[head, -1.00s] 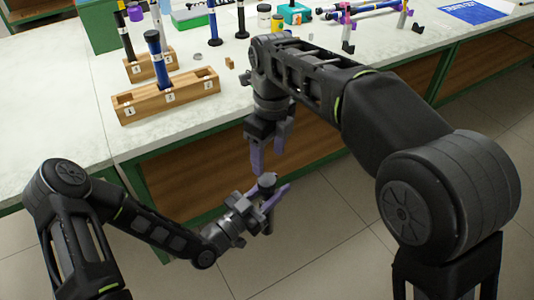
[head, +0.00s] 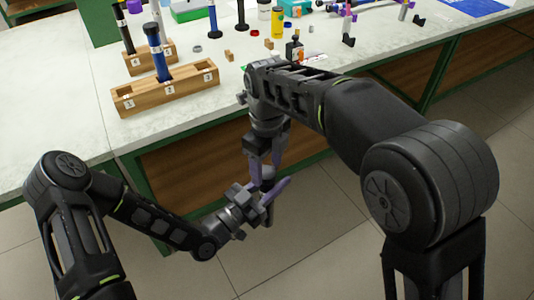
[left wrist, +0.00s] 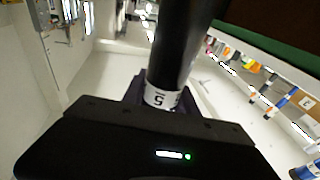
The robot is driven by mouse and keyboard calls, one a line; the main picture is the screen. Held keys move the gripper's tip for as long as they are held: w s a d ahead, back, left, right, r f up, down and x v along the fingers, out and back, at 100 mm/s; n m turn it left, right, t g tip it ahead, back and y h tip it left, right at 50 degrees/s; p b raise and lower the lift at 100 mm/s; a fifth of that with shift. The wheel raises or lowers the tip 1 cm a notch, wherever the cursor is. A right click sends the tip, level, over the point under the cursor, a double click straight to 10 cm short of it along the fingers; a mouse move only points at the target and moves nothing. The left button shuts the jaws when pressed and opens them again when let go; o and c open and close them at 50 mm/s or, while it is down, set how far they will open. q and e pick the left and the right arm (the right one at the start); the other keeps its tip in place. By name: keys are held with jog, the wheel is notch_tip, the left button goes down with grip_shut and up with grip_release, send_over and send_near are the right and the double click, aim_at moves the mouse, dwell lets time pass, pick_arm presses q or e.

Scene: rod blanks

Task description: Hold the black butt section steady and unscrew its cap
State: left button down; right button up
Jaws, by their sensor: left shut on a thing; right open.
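The black butt section (head: 267,208) is upright in front of the bench, in the air. My left gripper (head: 271,192) is shut on it with purple fingers. In the left wrist view the black butt section (left wrist: 188,42) rises from the jaws, with a white label marked 5 low on it. My right gripper (head: 265,164) points down from above, its purple fingers open on either side of the section's dark top end. That top end, where the cap is, is small and partly hidden by the fingers; I cannot tell whether they touch it.
A wooden block (head: 190,92) on the bench (head: 60,120) holds a blue rod (head: 158,55); another block stands behind it. A dark bottle (head: 294,48), a yellow container (head: 277,22) and small parts lie behind my right arm. The bench's green front edge is close behind my grippers.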

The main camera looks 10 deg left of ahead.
jog(key=shift+f, duration=0.8)
jog(key=shift+c, duration=0.4)
grip_shut()
